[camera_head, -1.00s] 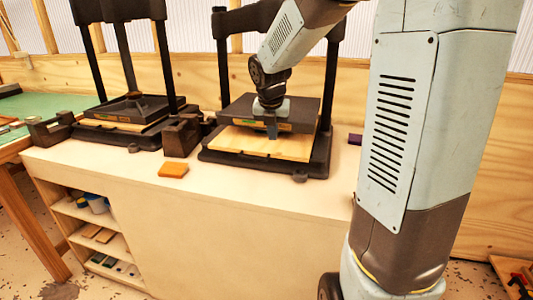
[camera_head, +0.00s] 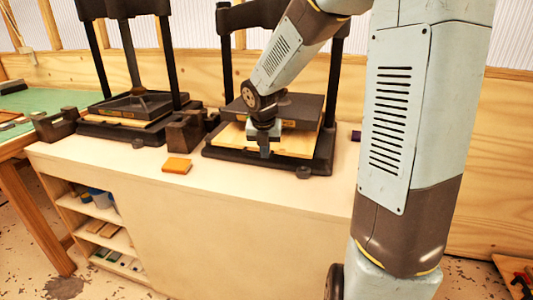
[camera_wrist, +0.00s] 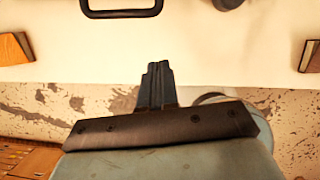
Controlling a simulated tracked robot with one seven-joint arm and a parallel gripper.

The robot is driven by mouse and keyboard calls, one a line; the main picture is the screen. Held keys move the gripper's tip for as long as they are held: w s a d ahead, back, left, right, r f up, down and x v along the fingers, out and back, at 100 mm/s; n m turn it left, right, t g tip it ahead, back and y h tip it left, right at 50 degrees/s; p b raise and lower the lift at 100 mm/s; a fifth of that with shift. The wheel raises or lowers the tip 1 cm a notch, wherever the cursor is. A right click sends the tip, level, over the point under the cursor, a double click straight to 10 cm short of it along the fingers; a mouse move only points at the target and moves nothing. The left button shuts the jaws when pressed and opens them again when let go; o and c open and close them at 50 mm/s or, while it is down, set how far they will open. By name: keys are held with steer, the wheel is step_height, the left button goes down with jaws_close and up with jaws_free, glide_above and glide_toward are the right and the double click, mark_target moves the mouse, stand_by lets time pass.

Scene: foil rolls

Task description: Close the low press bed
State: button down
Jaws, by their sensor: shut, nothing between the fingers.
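Two dark presses stand on the pale bench. The right press (camera_head: 316,160) has a wooden bed (camera_head: 294,144) sticking out at the front from under its dark upper plate (camera_head: 303,108). The left press (camera_head: 150,137) shows a thin strip of wooden bed (camera_head: 128,122) under its plate. I cannot tell from labels which is the low one. My gripper (camera_head: 264,153) is shut and empty, pointing down at the front of the right bed and hiding part of it. In the wrist view its fingers (camera_wrist: 157,75) are together, with a dark loop-shaped handle (camera_wrist: 121,13) ahead, apart from them.
An orange-brown block (camera_head: 177,165) lies on the bench front, left of the right press; a dark purple block (camera_head: 356,136) lies to its right. A dark brown holder (camera_head: 185,132) stands between the presses. Shelves (camera_head: 100,212) open below. The bench front is mostly clear.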

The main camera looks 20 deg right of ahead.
mark_target(272, 148)
steer(key=shift+w+d+f, duration=0.3)
steer(key=shift+w+f, duration=0.3)
steer(key=shift+w, duration=0.15)
steer(key=shift+w+d+f, duration=0.35)
steer(key=shift+w+f, duration=0.25)
steer(key=shift+w, duration=0.1)
steer(key=shift+w+d+f, duration=0.3)
steer(key=shift+w+f, duration=0.3)
steer(key=shift+w, duration=0.15)
steer(key=w+d, duration=0.2)
steer(key=w, duration=0.1)
steer(key=w+d, duration=0.1)
steer(key=w, duration=0.1)
steer(key=shift+w+d, duration=0.2)
steer(key=shift+d, duration=0.1)
